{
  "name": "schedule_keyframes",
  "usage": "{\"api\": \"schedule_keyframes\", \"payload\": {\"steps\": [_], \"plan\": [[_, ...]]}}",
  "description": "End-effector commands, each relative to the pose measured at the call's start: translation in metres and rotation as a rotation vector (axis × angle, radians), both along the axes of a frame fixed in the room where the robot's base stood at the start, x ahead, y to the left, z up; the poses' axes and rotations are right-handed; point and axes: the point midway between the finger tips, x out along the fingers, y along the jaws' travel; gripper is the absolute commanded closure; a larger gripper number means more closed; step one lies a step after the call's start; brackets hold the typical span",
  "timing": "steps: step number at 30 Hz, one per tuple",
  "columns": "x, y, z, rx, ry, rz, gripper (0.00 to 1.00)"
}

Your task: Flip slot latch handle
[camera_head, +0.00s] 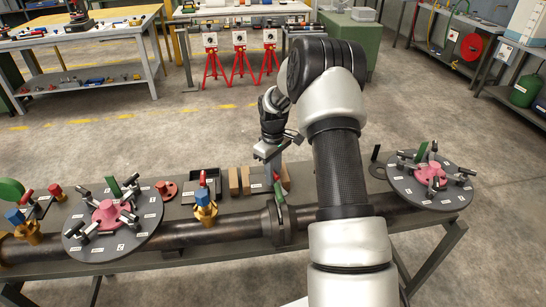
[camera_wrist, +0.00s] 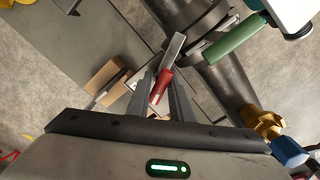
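A latch handle with a red grip (camera_wrist: 161,86) and a flat silver lever (camera_wrist: 174,48) shows in the wrist view, slanting up to the right. My gripper (camera_wrist: 162,84) is over it, its two dark fingers apart on either side of the red grip. I see no clear sign of a firm hold, and whether a finger touches the grip is hard to tell. In the head view, my gripper (camera_head: 268,158) points down just above the red grip (camera_head: 277,178), by the pipe flange at mid-bench. The latch slot itself is not clear.
A green handle (camera_wrist: 233,41) is close by at the flange (camera_head: 279,222) on the pipe (camera_head: 190,235). A valve with a blue knob (camera_head: 206,198) and brown blocks (camera_head: 239,181) stand to the left. Round plates with pink hubs lie left (camera_head: 140,236) and right (camera_head: 450,196).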

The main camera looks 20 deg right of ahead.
Motion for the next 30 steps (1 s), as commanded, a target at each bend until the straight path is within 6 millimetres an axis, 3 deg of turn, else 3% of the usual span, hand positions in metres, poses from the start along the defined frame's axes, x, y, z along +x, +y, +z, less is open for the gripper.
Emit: {"api": "schedule_keyframes", "payload": {"steps": [9,21,27,30], "plan": [[-0.001,0.0,0.001,0.002,0.001,0.683,0.82],[-0.001,-0.001,0.001,0.001,0.0,1.22,0.82],[0.0,0.0,-0.002,-0.003,0.0,0.968,0.82],[0.0,0.0,0.028,-0.002,-0.001,0.968,0.82]]}}
